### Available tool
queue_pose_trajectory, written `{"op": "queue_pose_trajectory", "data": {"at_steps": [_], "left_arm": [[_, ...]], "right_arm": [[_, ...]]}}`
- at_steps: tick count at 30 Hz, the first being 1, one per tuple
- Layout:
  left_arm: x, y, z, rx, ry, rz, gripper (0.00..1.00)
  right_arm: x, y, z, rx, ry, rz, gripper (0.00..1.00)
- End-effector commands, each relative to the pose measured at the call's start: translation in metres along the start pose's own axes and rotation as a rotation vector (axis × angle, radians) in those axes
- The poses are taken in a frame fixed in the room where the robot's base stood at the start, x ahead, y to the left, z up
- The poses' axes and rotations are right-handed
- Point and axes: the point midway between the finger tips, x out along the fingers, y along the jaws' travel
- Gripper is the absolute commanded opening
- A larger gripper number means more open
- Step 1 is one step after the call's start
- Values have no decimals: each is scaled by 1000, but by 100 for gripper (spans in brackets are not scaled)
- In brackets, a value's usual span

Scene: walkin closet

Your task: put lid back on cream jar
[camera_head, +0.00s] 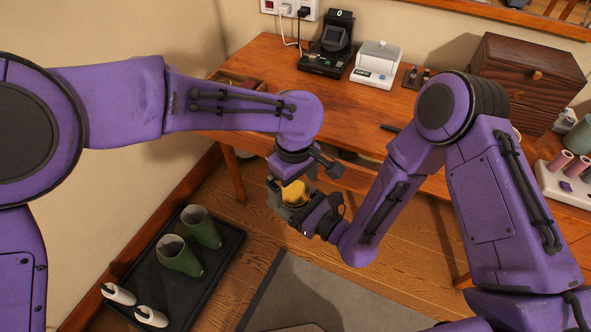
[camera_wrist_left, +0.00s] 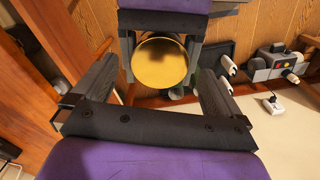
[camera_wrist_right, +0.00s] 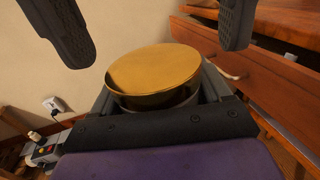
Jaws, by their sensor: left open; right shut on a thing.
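The gold lid (camera_wrist_right: 155,70) sits on top of the pale cream jar (camera_wrist_right: 188,98), covering its mouth. It also shows in the left wrist view (camera_wrist_left: 160,62) and in the head view (camera_head: 294,194). My right gripper (camera_head: 290,207) is shut on the jar's sides below the lid and holds it up in the air. My left gripper (camera_wrist_left: 155,85) is open over the lid, its two fingers spread wide on either side and apart from it. Most of the jar's body is hidden by the lid and the right fingers.
A wooden desk (camera_head: 350,125) stands behind my grippers with a drawer (camera_wrist_right: 262,75) close by. A white device (camera_head: 376,66) and a dark wooden box (camera_head: 527,80) are on it. A black tray (camera_head: 195,285) holding green boots (camera_head: 180,256) lies on the floor.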

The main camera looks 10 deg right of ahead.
Motion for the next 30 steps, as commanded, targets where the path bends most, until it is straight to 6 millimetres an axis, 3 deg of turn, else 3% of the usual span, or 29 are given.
{"op": "queue_pose_trajectory", "data": {"at_steps": [6, 14, 18, 20, 23, 30], "left_arm": [[17, 0, 0, -1, -1, 0, 100], [17, 0, 0, -1, -1, 1, 100], [17, 0, 0, 0, 0, 0, 54], [17, 0, 0, 0, 0, 0, 40], [17, 0, 0, 28, 0, 1, 40], [17, 0, 0, 293, 0, 1, 40]], "right_arm": [[0, 0, 1, 0, -2, 0, 0], [0, 0, 1, 0, -2, 0, 0], [0, 0, 1, 0, -2, 0, 0], [0, 0, 1, 0, -2, 0, 0], [0, 0, 1, 0, -2, 0, 0], [0, 0, 1, 0, -2, 1, 0]]}}
